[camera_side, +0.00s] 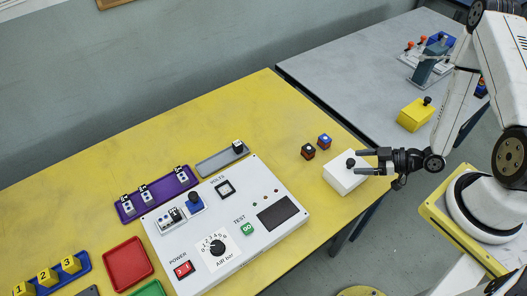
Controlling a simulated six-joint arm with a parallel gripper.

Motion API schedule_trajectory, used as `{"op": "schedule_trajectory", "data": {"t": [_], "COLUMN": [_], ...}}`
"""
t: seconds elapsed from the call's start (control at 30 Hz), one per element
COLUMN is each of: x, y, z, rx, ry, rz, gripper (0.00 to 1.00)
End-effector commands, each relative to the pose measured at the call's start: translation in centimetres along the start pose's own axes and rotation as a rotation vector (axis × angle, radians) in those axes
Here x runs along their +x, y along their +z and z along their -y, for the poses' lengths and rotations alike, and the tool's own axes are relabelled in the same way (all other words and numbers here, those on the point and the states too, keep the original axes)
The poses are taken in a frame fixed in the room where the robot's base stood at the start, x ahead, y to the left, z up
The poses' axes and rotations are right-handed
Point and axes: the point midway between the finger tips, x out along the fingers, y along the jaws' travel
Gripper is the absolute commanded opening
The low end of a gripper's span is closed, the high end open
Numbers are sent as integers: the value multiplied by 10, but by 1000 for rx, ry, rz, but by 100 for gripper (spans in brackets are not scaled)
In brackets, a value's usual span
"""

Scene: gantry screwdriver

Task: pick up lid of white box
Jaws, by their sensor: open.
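The white box (343,178) sits near the right edge of the yellow table. Its lid forms the top face and carries a dark round knob (350,163). My gripper (362,162) comes in from the right, with its two dark fingers pointing left. The fingers are open, and their tips are at or just beside the knob in the picture. I cannot tell whether they touch the knob or how far above the lid they are.
A control panel (262,185) lies left of the box. A yellow box with a knob (415,115) stands on the grey table (340,70). A red tray (127,264) is at front left.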

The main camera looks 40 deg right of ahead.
Motion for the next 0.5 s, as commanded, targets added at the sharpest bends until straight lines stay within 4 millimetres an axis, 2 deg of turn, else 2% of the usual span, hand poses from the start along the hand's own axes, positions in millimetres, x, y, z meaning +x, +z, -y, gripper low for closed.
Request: {"op": "schedule_trajectory", "data": {"t": [0.3, 0.5], "x": [25, 31], "y": [0, -1], "z": [0, -1], "rx": [0, 0], "ry": [-3, 0], "rz": [1, 0], "gripper": [79, 79]}}
